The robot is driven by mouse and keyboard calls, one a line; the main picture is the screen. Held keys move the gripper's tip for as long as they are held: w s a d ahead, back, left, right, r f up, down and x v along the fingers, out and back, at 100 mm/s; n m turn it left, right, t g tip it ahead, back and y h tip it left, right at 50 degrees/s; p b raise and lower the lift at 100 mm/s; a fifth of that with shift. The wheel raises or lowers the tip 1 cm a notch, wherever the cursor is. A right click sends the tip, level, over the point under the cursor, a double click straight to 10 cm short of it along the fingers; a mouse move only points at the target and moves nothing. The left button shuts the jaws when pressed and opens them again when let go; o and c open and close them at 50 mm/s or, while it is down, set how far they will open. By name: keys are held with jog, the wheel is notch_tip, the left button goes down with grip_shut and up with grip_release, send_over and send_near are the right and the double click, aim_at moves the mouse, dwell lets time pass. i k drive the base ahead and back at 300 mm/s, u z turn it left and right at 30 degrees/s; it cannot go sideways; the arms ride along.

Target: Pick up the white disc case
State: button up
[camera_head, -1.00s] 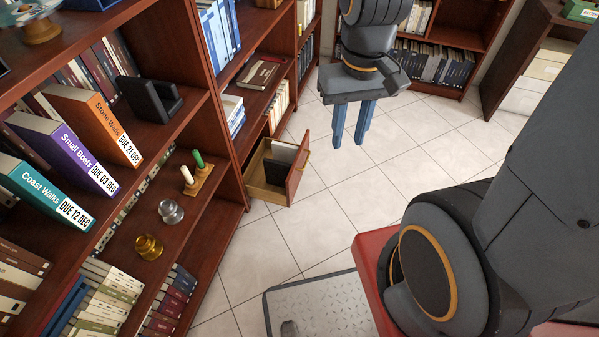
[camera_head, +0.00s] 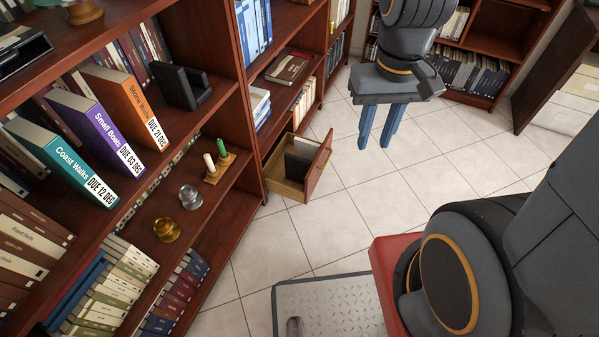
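An open wooden drawer (camera_head: 287,188) juts out from the low part of the left bookcase. In it a flat white thing (camera_head: 304,146), probably the white disc case, stands behind a black flat case (camera_head: 297,167). The white thing is partly hidden by the black case and the drawer front, and is small in view. My gripper (camera_head: 374,146) points down over the tiled floor, to the right of the drawer and apart from it. Its two blue fingers are apart, with nothing between them.
Upright books, a black stand (camera_head: 181,86), a gold jar (camera_head: 166,230), a glass jar (camera_head: 190,197) and a wooden peg holder (camera_head: 220,168) are on the left shelves. A bookcase (camera_head: 487,60) stands at the back. The tiled floor between is clear.

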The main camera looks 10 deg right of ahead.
aim_at(306, 149)
jog(key=z, duration=0.5)
jog(key=k, duration=0.6)
jog(key=z, duration=0.25)
jog(key=i, duration=0.75)
jog(key=u, duration=1)
jog(key=i, duration=0.5)
jog(key=u, duration=0.45)
